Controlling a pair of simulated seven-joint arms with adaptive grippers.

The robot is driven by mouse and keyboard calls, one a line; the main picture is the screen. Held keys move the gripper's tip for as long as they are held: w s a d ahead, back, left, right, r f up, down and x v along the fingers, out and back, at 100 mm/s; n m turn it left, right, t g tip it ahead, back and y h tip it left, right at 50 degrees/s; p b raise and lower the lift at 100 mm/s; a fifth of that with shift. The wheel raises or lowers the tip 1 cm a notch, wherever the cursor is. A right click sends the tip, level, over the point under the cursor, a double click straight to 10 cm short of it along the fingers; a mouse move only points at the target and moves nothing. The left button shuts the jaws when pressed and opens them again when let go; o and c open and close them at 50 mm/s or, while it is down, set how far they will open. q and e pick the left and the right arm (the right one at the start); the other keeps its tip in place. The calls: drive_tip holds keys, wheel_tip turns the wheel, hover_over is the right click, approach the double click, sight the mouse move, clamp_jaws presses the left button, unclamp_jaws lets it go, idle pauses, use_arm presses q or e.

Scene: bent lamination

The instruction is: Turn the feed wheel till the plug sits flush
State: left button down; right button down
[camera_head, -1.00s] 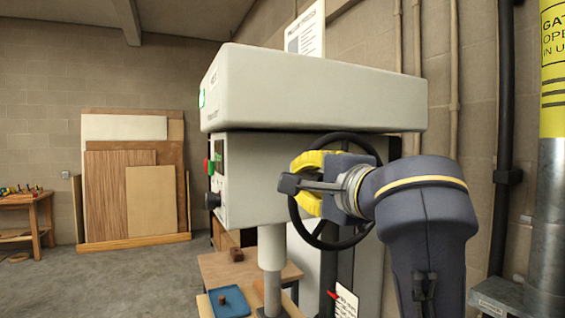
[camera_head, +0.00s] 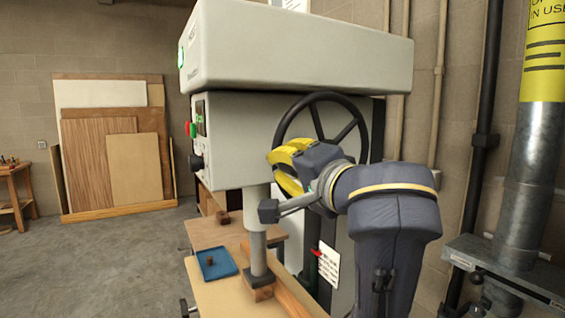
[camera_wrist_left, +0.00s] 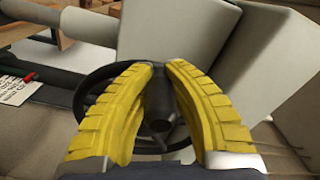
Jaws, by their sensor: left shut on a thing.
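The feed wheel (camera_head: 322,97), black and spoked, is on the side of the grey press (camera_head: 300,50). My left gripper (camera_head: 281,160), with yellow fingers, is shut on the wheel at its lower left. The left wrist view shows the gripper (camera_wrist_left: 159,66) in front of the wheel's rim (camera_wrist_left: 86,95) and hub. The press's quill (camera_head: 258,240) stands down with its dark foot on or just above a wooden block (camera_head: 259,294). I cannot make out a plug under the foot or whether it is flush. My right gripper is out of view.
A blue tray (camera_head: 226,272) with a small brown piece (camera_head: 210,261) lies left of the quill. Another brown block (camera_head: 222,217) sits behind it. Wooden boards (camera_head: 140,165) lean on the back wall. A metal duct (camera_head: 535,160) stands at right.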

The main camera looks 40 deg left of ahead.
use_arm(q)
drive_tip(key=shift+f, duration=0.3)
drive_tip(key=c, duration=1.8)
unclamp_jaws()
drive_tip(key=o, duration=0.6)
drive_tip(key=shift+r, duration=0.15)
drive_tip(key=shift+o, duration=0.2)
drive_tip(key=v, duration=1.2)
